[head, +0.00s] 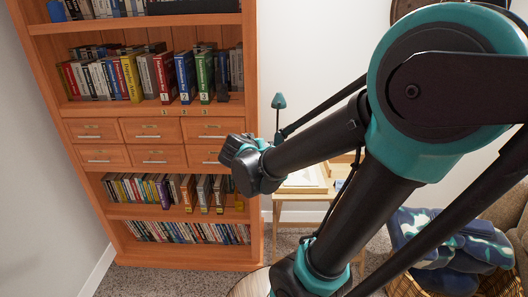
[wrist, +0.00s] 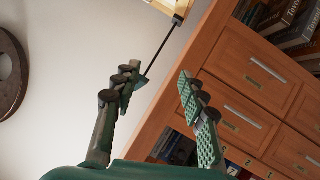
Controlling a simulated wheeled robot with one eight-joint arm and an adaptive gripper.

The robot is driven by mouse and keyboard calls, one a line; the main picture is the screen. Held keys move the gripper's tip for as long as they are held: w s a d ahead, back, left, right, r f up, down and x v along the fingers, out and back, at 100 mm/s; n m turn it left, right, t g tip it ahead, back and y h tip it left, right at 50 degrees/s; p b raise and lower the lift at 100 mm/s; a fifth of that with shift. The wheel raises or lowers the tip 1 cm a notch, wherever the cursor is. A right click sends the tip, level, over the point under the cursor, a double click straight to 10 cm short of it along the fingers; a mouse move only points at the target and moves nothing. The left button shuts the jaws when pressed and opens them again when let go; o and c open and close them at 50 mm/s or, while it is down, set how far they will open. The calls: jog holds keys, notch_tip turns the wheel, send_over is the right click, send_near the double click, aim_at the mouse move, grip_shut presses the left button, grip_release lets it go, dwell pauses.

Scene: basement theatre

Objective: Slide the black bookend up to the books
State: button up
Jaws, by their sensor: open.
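The books stand in rows on the shelves of an orange-brown wooden bookcase (head: 90,130). On the shelf above the drawers are many upright books (head: 130,78), with thick red, blue and green volumes (head: 185,77) towards the right. My gripper (head: 232,150) is in front of the bookcase's right edge, level with the drawers. In the wrist view my gripper (wrist: 157,82) has its two fingers apart with nothing between them. Lower-shelf books (head: 170,192) are partly hidden by my arm.
A small wooden table (head: 308,197) with a teal lamp (head: 279,101) stands right of the bookcase. Closed drawers (head: 152,143) span the bookcase's middle. A wicker basket with blue cloth (head: 440,245) is at lower right.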

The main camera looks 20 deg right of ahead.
jog(key=shift+s+d+f, duration=0.3)
jog(key=shift+s+f, duration=0.1)
jog(key=shift+f, duration=0.1)
jog(key=n+t+y, duration=0.2)
jog(key=t, duration=0.5)
send_near(222, 91)
jog(key=x, duration=0.8)
jog(key=shift+w+d, duration=0.1)
jog(key=shift+w, duration=0.05)
grip_shut()
